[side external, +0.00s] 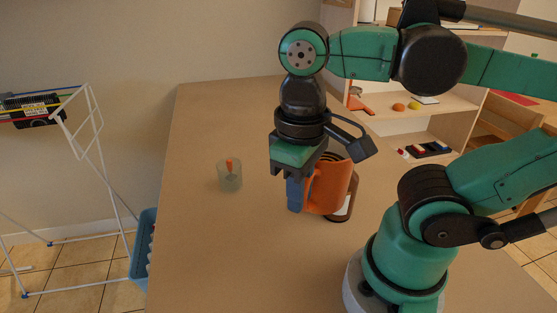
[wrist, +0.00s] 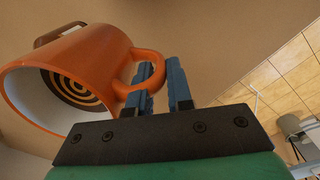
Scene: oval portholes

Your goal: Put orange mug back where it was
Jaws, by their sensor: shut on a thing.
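The orange mug (side external: 328,190) is near the middle of the brown table in the side view, roughly upright with a slight tilt. In the wrist view the orange mug (wrist: 100,62) shows a white inside with dark rings at its bottom. My gripper (side external: 296,195) points down at the mug's left side, at its handle. In the wrist view my gripper's blue fingers (wrist: 163,88) are at the handle, one of them passing through its loop. It is shut on the mug. I cannot tell whether the mug's base touches the table.
A brown item with a white patch (side external: 344,208) stands close behind the mug, partly hidden. A translucent cup (side external: 230,177) with an orange stick stands to the left. The table (side external: 210,255) is clear at front left. Shelves (side external: 425,120) with small items stand behind right; a drying rack is left.

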